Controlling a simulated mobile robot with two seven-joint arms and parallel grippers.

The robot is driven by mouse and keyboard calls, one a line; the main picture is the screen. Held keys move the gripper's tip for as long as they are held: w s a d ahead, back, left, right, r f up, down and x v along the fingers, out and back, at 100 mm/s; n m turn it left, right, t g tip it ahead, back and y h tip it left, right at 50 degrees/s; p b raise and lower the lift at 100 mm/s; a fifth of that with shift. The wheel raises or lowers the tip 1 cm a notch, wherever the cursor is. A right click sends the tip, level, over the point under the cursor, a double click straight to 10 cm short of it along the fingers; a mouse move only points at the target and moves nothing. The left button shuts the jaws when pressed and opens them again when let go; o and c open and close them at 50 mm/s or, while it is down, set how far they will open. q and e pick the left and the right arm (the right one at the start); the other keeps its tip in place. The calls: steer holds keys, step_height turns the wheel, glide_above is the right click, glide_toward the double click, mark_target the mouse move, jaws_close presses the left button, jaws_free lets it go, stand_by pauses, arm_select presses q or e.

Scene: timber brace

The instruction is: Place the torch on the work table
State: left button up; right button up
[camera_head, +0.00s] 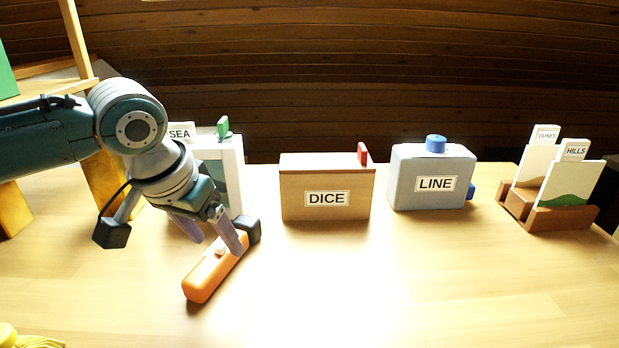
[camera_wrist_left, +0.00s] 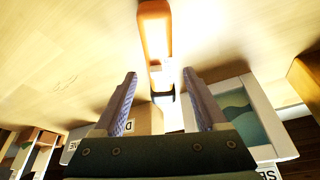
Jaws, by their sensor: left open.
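The torch (camera_head: 207,275) has an orange body with a pale button and a dark head. It lies on its side on the light wooden work table (camera_head: 450,290), left of the middle. My left gripper (camera_head: 214,244) is open just over the torch, near its head end. In the left wrist view the torch (camera_wrist_left: 155,35) runs from the top edge down toward the gap between the two spread fingers (camera_wrist_left: 160,75), with space at both sides. My right gripper is not in view.
Behind the torch stand a white SEA frame (camera_head: 232,165), a brown DICE box (camera_head: 300,205) and a grey-blue LINE box (camera_head: 405,185). A brown holder (camera_head: 550,218) with cards is at the right. A yellow item (camera_head: 30,340) shows at the lower left. The front middle and right are clear.

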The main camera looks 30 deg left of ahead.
arm_select(q)
steer(key=p+v, duration=0.3)
steer(key=v, duration=0.6)
steer(key=s+d+f+m+h, duration=0.25)
steer(key=s+d+f, duration=0.25)
steer(key=s+d, duration=0.6)
steer(key=s+d+y, duration=0.1)
steer(key=s+y, duration=0.1)
steer(key=s, duration=0.4)
steer(key=shift+s+r+m+g, duration=0.3)
steer(key=shift+s+r+m, duration=0.05)
steer(key=shift+s+r, duration=0.1)
steer(key=shift+d, duration=0.1)
